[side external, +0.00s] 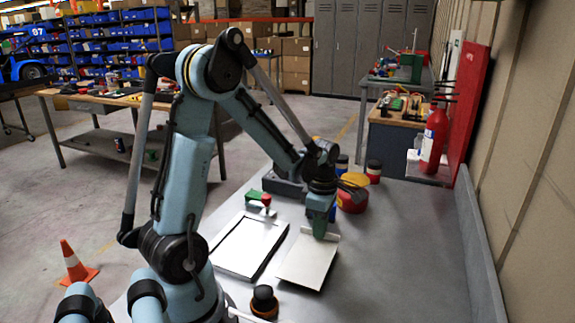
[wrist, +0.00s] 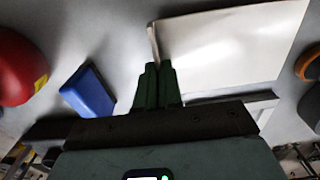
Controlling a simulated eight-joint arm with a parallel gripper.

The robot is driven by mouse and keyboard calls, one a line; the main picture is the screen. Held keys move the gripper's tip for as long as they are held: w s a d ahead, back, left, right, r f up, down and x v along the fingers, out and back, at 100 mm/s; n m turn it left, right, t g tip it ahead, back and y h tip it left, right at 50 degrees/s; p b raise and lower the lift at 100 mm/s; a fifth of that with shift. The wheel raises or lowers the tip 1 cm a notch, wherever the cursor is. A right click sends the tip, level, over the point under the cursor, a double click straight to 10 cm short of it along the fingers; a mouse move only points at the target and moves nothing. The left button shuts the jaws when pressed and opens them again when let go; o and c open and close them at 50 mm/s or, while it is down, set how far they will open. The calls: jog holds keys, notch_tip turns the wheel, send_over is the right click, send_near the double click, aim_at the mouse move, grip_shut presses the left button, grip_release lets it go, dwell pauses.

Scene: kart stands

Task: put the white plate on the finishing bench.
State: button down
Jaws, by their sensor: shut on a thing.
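The white plate (side external: 308,263) is a flat rectangular sheet with a raised lip at its far edge. It also fills the upper right of the wrist view (wrist: 235,42). My gripper (side external: 320,232) is shut on that lip, with its green fingers (wrist: 158,72) close together at the plate's corner in the wrist view. The plate is over the grey metal bench top (side external: 410,255); I cannot tell whether its near edge touches the surface. Which bench is the finishing bench is not marked in these views.
A white-topped tray (side external: 248,246) lies just left of the plate. A red and yellow tin (side external: 353,196) and a blue block (wrist: 88,92) are close by. A black knob with an orange base (side external: 264,301) stands in front. The bench's right side is clear up to its raised edge (side external: 478,245).

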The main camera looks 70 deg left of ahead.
jog(key=shift+f, duration=0.6)
jog(key=shift+f, duration=0.1)
jog(key=c, duration=1.3)
grip_release()
notch_tip(320, 180, up, 12)
jog(key=s+d+m+t, duration=0.1)
jog(key=d+m+t, duration=0.2)
jog(key=d+m, duration=0.4)
jog(key=s+d+r+m+t, duration=0.1)
jog(key=d+m+t, duration=0.3)
jog(key=m, duration=1.6)
jog(key=s+d, duration=0.1)
jog(key=d, duration=0.2)
jog(key=shift+d, duration=0.2)
